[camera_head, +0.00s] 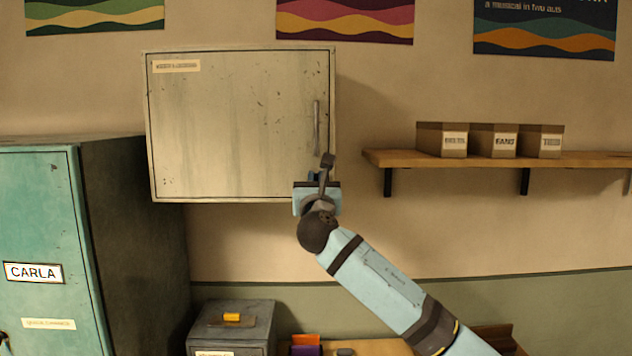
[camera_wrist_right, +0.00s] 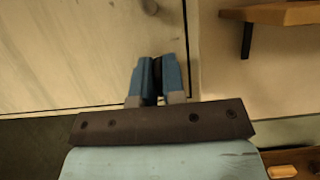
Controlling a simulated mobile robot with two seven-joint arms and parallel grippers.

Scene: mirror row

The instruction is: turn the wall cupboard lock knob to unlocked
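The wall cupboard (camera_head: 235,125) is a worn cream box with a shut door, a vertical bar handle (camera_head: 316,128) and a label at its top left. My right gripper (camera_head: 314,176) is at the cupboard's lower right corner, under the handle. In the right wrist view its blue fingers (camera_wrist_right: 158,62) point at the door and are close together, with a dark piece between them that looks like the lock knob (camera_wrist_right: 157,72). The knob's turn position is hidden by the fingers. My left gripper is not in view.
A wooden shelf (camera_head: 400,160) with three labelled boxes (camera_head: 492,140) is on the wall to the right. A teal locker (camera_head: 40,220) stands at the left. A grey box (camera_head: 235,318) is below the cupboard. The wall between cupboard and shelf is clear.

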